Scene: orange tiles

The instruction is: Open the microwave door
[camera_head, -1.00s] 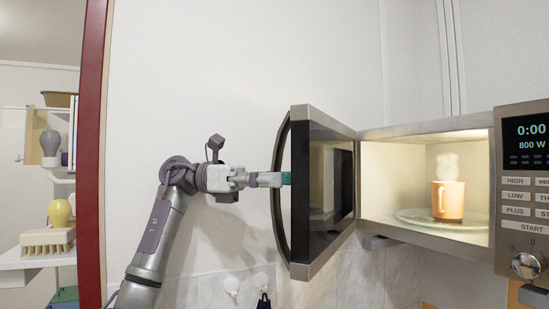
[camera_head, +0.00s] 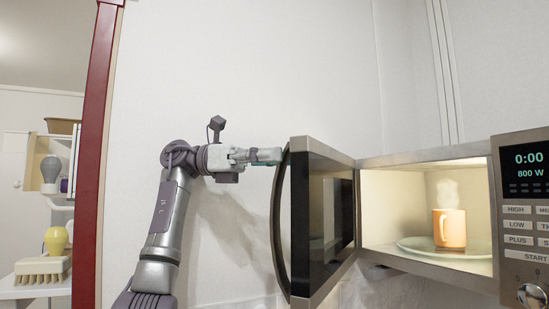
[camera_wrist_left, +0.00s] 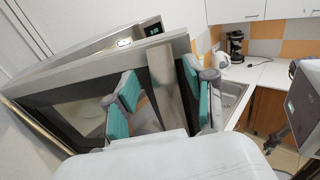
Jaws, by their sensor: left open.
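The microwave (camera_head: 425,156) is on the right in the head view, with its door (camera_head: 322,215) swung wide open toward the left. The door has a dark window and a curved dark handle (camera_head: 280,215) on its free edge. My left gripper (camera_head: 272,155) is at the upper part of the handle, its tips close to the door edge. In the left wrist view its teal-padded fingers (camera_wrist_left: 163,100) are spread apart, with the handle (camera_wrist_left: 167,82) between them. Whether the pads touch the handle cannot be told. My right gripper is not in the head view.
An orange steaming mug (camera_head: 449,228) stands on the glass plate (camera_head: 415,244) inside the lit microwave. A red post (camera_head: 94,150) and shelves with a brush (camera_head: 42,270) are at the left. The wrist view shows a counter with a sink (camera_wrist_left: 232,95) and a coffee maker (camera_wrist_left: 236,45).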

